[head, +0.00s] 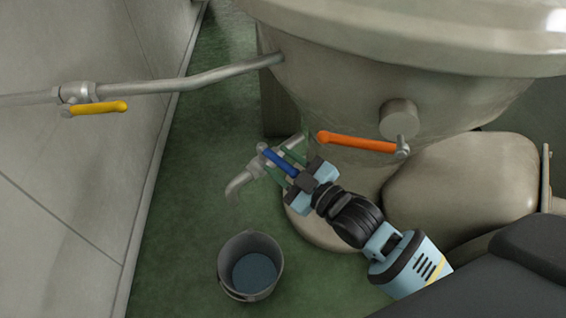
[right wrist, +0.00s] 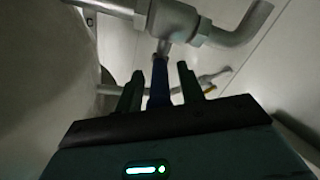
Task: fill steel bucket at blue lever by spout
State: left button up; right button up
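The blue lever (head: 279,161) sits on a grey valve and lies crosswise to its pipe. The pipe ends in a downturned spout (head: 236,186). My right gripper (head: 284,162) is around the lever, one finger on each side. In the right wrist view the blue lever (right wrist: 159,82) stands between the open fingers (right wrist: 160,88), with gaps on both sides. The grey steel bucket (head: 225,272) stands upright on the floor, lower in the picture than the spout. A blue-grey surface shows inside it. I cannot tell whether it is directly below the spout. My left gripper is not in view.
An orange lever (head: 355,142) is on the large beige vessel (head: 340,80) above my right gripper. A yellow lever (head: 98,108) is on a pipe by the left wall (head: 60,190). Green floor (head: 185,215) is clear around the bucket.

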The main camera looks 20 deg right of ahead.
jog(key=shift+c, duration=0.3)
grip_shut()
jog(key=shift+s+a+r+m+t+h+p, duration=0.1)
jog(key=shift+a+r+m+t+h+p, duration=0.1)
jog(key=shift+m+h+p, duration=0.2)
jog(key=shift+a+r+m+t+h+p, duration=0.1)
jog(key=shift+a+m+t+h+p, duration=0.15)
jog(key=shift+h+p, duration=0.25)
jog(key=shift+a+f+m+t+h+p, duration=0.1)
jog(key=shift+a+m+t+h+p, duration=0.15)
jog(key=shift+m+h+p, duration=0.45)
jog(key=shift+s+a+h, duration=0.1)
jog(key=shift+h, duration=0.6)
jog(key=shift+f+m, duration=0.1)
jog(key=shift+m, duration=0.15)
jog(key=shift+o, duration=0.3)
grip_release()
